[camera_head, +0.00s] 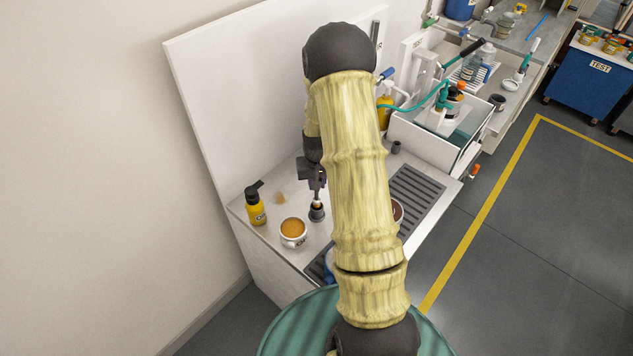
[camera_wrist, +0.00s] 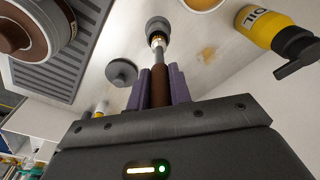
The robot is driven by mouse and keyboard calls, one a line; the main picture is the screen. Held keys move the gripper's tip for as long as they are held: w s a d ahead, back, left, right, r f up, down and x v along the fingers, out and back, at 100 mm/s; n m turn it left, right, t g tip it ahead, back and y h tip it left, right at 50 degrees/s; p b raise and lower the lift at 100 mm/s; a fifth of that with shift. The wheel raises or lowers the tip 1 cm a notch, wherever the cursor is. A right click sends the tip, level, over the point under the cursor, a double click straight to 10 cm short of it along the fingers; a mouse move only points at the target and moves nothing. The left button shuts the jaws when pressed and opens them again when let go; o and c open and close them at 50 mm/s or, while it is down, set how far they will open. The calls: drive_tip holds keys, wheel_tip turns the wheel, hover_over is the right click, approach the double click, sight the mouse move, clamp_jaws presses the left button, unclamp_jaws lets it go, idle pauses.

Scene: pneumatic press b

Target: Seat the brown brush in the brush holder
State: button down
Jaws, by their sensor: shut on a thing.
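My gripper (camera_wrist: 158,88) is shut on the brown brush (camera_wrist: 159,84), with its fingers on either side of the brown handle. The brush has a silver ferrule and a pale tip, and it points away from my gripper. A dark, round, cup-like holder (camera_wrist: 157,25) stands on the bench right at the brush tip. In the head view, my gripper (camera_head: 316,189) is above the same dark cup (camera_head: 317,214), with the pale tip at its mouth. I cannot tell whether the tip is inside the cup or just above it.
A yellow oil bottle (camera_head: 256,209) and a white pot with orange contents (camera_head: 293,233) stand left of the cup. A grey slotted grate (camera_head: 415,190) and a pot with brown contents (camera_wrist: 30,32) lie to the other side. A dark disc (camera_wrist: 121,72) is close to the brush.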

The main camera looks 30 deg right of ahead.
sight(317, 201)
drive_tip(key=shift+f+b, duration=2)
drive_tip(key=shift+f, duration=0.8)
drive_tip(key=c, duration=1.2)
unclamp_jaws()
drive_tip(key=r, duration=0.5)
drive_tip(key=s+r+b, duration=0.1)
drive_tip(key=r, duration=0.5)
drive_tip(key=s+r+b, duration=0.1)
drive_tip(key=r, duration=0.5)
drive_tip(key=shift+a+r, duration=0.1)
drive_tip(key=shift+a, duration=0.25)
drive_tip(key=shift+s+d, duration=0.1)
